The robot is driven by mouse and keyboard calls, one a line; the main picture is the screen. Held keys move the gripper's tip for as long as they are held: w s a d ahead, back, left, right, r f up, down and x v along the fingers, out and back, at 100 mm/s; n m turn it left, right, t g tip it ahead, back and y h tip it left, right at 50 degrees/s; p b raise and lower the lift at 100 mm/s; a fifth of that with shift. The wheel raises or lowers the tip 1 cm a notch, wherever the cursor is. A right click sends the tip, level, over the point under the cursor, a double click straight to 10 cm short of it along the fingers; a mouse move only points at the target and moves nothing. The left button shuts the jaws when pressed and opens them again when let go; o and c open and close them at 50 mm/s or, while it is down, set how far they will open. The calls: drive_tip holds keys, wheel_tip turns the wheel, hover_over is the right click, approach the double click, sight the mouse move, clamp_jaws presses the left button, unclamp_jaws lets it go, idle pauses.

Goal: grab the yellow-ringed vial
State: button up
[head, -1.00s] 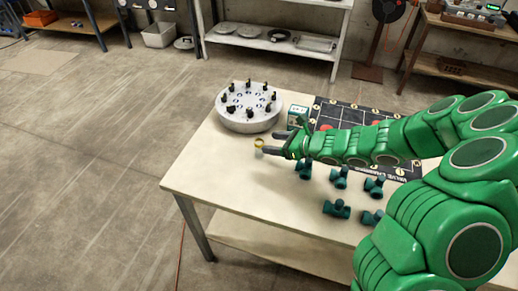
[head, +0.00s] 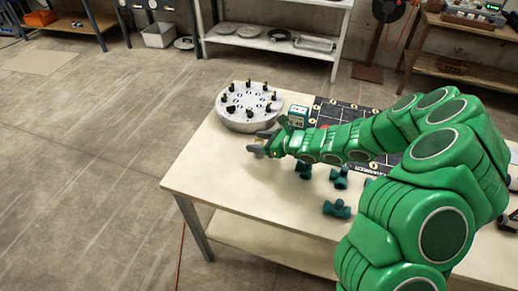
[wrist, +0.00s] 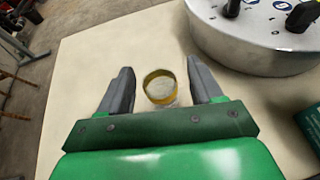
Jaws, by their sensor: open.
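The yellow-ringed vial (wrist: 160,88) stands on the table in the wrist view, seen from above, with its yellow ring around a pale round top. My gripper (wrist: 160,68) is open, with one dark finger on each side of the vial. Narrow gaps show between the vial and both fingers. The green palm edge covers the table just below the vial. In the head view my gripper (head: 256,142) is low over the table's left part, and it hides most or all of the vial.
A round grey carousel (head: 250,120) with several black-topped pegs stands just behind my gripper. A small green-and-white box (head: 298,115) and a dark marked board (head: 345,112) are to the right. Several dark green pipe fittings (head: 337,209) lie in front. The table's front left (head: 215,180) is clear.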

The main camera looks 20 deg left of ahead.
drive_tip(key=c, duration=1.1)
drive_tip(key=shift+o, duration=0.2)
drive_tip(key=shift+r, duration=0.1)
